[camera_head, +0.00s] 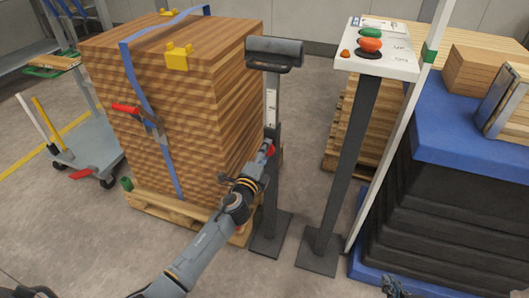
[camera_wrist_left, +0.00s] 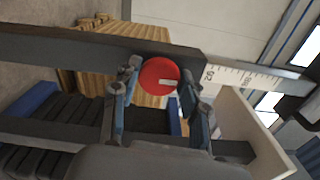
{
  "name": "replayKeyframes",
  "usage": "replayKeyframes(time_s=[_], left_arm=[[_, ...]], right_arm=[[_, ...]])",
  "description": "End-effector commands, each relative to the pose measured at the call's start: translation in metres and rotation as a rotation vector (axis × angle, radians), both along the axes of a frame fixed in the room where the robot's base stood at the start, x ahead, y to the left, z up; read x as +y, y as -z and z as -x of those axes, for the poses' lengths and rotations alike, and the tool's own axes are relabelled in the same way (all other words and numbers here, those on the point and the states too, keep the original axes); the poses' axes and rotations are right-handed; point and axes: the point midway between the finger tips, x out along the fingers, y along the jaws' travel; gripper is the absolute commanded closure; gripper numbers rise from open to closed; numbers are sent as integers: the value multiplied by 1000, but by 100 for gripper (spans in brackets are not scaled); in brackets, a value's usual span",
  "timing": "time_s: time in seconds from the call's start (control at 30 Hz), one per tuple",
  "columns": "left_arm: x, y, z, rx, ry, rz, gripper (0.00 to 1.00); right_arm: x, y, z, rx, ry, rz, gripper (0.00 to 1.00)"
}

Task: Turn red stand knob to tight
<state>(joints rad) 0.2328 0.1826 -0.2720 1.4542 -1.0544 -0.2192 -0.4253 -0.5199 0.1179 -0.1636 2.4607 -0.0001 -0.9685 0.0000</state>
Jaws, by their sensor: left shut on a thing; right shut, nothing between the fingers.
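The roller stand (camera_head: 271,195) is a dark post with a black roller (camera_head: 274,47) on top and a white number scale. The red knob (camera_wrist_left: 153,75) is on the post, round, with a short white mark pointing to the right in the left wrist view. In the head view a bit of its red (camera_head: 270,149) shows beside the fingers. My left gripper (camera_head: 263,153) is at the post. In the left wrist view its two fingers (camera_wrist_left: 158,88) are on both sides of the knob, shut on it. My right gripper (camera_head: 395,287) shows at the bottom edge, shut and empty.
A large strapped wood stack (camera_head: 180,110) on a pallet stands left of the post. A control pedestal (camera_head: 348,160) with green and red buttons stands to the right. Farther right is a blue-topped lift table (camera_head: 465,130). A grey cart (camera_head: 85,155) is at far left.

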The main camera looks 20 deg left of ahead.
Motion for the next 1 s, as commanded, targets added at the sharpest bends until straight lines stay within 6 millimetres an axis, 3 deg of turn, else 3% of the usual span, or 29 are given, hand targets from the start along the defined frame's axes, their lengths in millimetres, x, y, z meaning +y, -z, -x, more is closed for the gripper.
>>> replayKeyframes(time_s=[0.6,0.63,0.73,1.0], left_arm=[[-1,2,1,1,2,-48,88],[-1,2,1,1,2,-48,54],[-1,1,0,1,2,-47,34],[0,1,0,0,1,-45,34]], right_arm=[[-1,3,2,14,1,2,100],[-1,2,2,14,1,2,100],[0,2,2,13,2,0,100],[1,2,3,13,3,-4,100]])
